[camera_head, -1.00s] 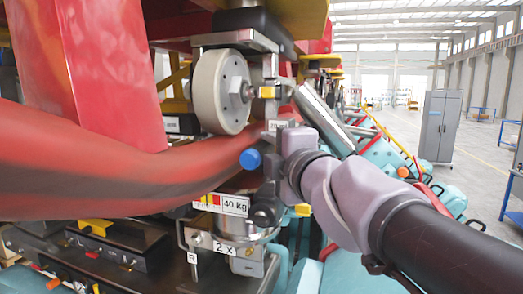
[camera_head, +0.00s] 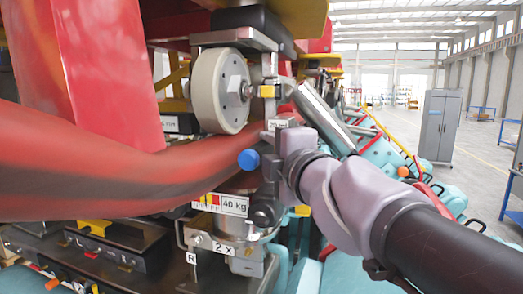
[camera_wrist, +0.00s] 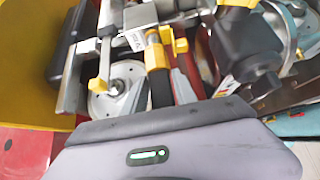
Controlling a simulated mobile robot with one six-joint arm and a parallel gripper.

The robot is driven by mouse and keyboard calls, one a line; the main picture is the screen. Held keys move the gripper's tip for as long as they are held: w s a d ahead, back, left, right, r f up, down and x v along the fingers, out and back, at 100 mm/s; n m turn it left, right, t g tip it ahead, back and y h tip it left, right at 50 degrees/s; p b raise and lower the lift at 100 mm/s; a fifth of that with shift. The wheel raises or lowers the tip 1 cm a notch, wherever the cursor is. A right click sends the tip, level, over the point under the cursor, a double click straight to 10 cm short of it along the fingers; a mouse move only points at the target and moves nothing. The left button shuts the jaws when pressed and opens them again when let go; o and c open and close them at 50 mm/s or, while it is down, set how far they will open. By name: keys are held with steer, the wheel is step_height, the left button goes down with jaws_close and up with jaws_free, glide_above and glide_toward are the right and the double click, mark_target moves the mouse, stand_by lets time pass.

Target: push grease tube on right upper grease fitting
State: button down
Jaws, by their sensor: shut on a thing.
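In the head view my gripper (camera_head: 277,126) is at the end of my arm, just below and right of a pale wheel (camera_head: 220,91). Its fingertips are small there and partly hidden by the wrist. A small yellow fitting piece (camera_head: 267,91) sits beside the wheel's axle, close above the gripper. In the wrist view a black tube with a yellow band, apparently the grease tube (camera_wrist: 158,66), runs up from the gripper body (camera_wrist: 160,150) toward the bracket. The gripper is shut on it. The contact between tube tip and fitting cannot be made out.
A red curved rail (camera_head: 90,165) crosses the left, close to my wrist. A black block with yellow tabs (camera_wrist: 240,45) stands right of the tube. Open hall floor (camera_head: 480,170) is at the right.

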mark_target(258, 161)
steer(key=shift+s+a+b, duration=0.25)
steer(key=shift+s+a, duration=0.15)
steer(key=shift+s, duration=0.7)
steer(key=shift+s+a+b, duration=0.25)
steer(key=shift+s+a, duration=0.15)
steer(key=shift+s, duration=0.75)
steer(key=shift+s+a+b, duration=0.25)
steer(key=shift+s+a, duration=0.15)
steer(key=shift+s, duration=0.7)
